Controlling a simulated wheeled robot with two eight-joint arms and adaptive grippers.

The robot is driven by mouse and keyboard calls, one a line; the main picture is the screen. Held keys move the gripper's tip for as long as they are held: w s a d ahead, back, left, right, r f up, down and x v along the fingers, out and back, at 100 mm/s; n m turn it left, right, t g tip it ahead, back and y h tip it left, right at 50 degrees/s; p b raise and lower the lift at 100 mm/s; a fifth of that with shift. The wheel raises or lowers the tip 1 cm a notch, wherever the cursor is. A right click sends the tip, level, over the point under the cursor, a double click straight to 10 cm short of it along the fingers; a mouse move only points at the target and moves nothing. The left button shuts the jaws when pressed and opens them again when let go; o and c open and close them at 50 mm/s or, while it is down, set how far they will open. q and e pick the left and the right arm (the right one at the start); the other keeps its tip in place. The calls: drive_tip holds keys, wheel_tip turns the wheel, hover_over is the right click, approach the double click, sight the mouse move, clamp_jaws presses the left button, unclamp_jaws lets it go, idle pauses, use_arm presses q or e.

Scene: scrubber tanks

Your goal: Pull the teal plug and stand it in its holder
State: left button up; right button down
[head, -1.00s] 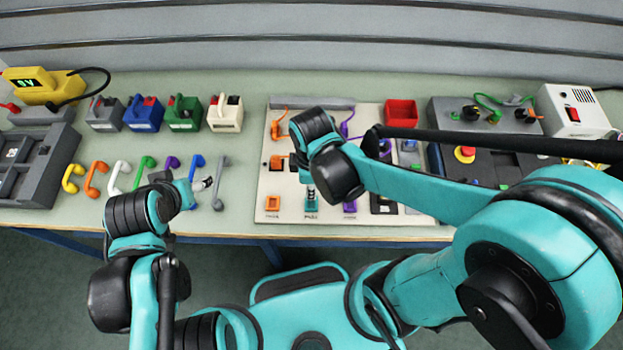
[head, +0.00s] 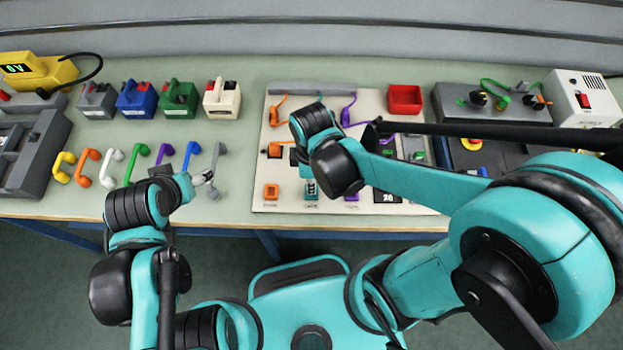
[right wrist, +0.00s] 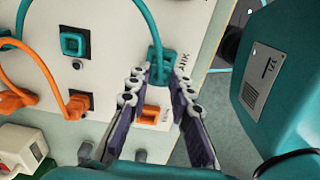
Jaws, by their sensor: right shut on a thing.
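The teal plug (right wrist: 158,60) is between the fingertips of my right gripper (right wrist: 160,78) in the right wrist view, with its teal cable rising from it. My right gripper is shut on it, at the labelled teal holder (head: 311,192) on the panel's front row. Whether the plug is fully seated there is hidden by the fingers. In the head view my right wrist covers much of this area. My left gripper (head: 204,178) hovers by the colored handles; its jaws are too small to judge.
An orange holder (right wrist: 152,118) and a purple holder (head: 351,194) flank the teal one. An orange plug (right wrist: 78,103) sits in its socket. Several colored handles (head: 112,165) lie left of the panel.

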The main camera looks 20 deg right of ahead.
idle(0.7)
drive_tip(key=shift+f+b, duration=0.95)
drive_tip(key=shift+f, duration=0.1)
drive_tip(key=c, duration=0.8)
unclamp_jaws()
wheel_tip(320, 180, up, 9)
drive_tip(key=p, duration=0.7)
drive_tip(key=shift+f+p, duration=0.1)
drive_tip(key=shift+p, duration=0.3)
drive_tip(key=shift+f, duration=0.1)
